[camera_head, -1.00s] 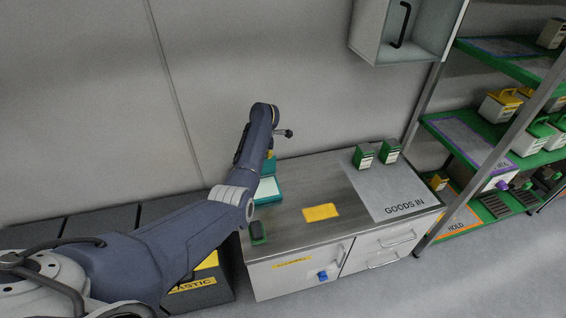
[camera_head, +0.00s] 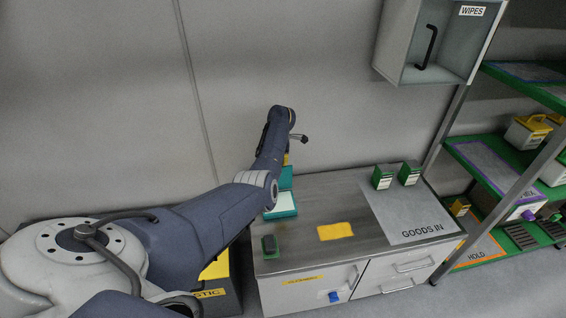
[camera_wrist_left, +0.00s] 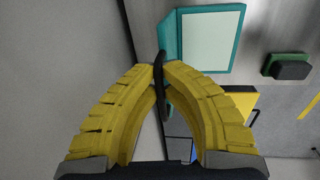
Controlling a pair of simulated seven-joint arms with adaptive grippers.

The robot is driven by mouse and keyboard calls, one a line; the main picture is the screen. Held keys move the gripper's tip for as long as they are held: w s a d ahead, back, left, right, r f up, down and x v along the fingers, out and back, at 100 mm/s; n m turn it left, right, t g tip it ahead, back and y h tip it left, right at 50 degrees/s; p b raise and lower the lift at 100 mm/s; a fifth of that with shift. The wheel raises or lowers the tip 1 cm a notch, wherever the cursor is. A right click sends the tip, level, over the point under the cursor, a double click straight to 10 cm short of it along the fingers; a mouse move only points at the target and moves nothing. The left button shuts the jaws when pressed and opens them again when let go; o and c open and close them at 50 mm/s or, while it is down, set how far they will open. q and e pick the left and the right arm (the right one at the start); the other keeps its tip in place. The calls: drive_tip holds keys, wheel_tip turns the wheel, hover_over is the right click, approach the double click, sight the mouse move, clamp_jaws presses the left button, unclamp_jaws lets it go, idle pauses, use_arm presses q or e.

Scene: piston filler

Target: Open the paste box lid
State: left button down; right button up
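The paste box (camera_head: 281,214) is a teal box with a pale face, at the left back of the counter. A second teal panel, which looks like its lid (camera_head: 286,181), stands up behind that face. In the left wrist view the box (camera_wrist_left: 238,38) shows its pale face, with the lid (camera_wrist_left: 168,38) seen nearly edge-on beside it. A dark bar handle (camera_wrist_left: 161,85) runs beside the lid. My left gripper (camera_wrist_left: 163,68) has its yellow fingertips closed around this handle. In the head view the arm mostly hides the gripper (camera_head: 286,160). My right gripper is not in view.
A dark block on a green base (camera_head: 269,246) and a yellow patch (camera_head: 335,231) lie on the counter (camera_head: 310,251). Two green-and-white boxes (camera_head: 383,177) stand by the GOODS IN mat (camera_head: 425,213). A wipes cabinet (camera_head: 437,42) hangs above; shelves (camera_head: 500,180) stand right.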

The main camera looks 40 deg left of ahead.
use_arm(q)
drive_tip(key=c, duration=1.8)
unclamp_jaws()
drive_tip(key=shift+r, duration=0.1)
wheel_tip(320, 180, up, 12)
drive_tip(key=s+d, duration=0.1)
drive_tip(key=shift+s, duration=0.1)
